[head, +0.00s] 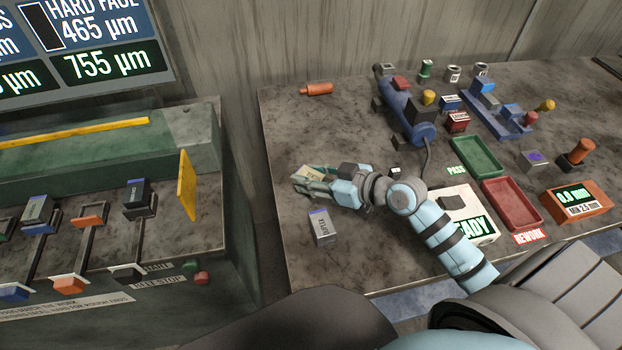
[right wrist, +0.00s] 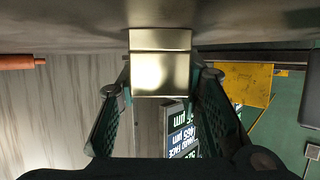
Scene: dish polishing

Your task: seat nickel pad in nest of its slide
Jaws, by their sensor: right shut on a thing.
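My right gripper (head: 309,178) reaches left above the near-left part of the workbench and is shut on a pale, shiny metal block (right wrist: 160,72). No label on it can be read, so I cannot tell for sure whether it is the nickel pad. A grey block with a blue strip and label (head: 322,226) stands on the bench just below the gripper in the head view. On the left machine, an orange nest (head: 90,219) on a slide looks empty. Neighbouring slides carry dark labelled blocks (head: 38,209) and (head: 137,196). My left gripper is not in view.
A yellow plate (head: 187,185) stands upright at the machine's right end. A gap separates machine and workbench (head: 300,125). The bench's right side holds a green tray (head: 477,156), a red tray (head: 512,203) and a blue fixture (head: 405,110). An orange cylinder (head: 317,89) lies behind.

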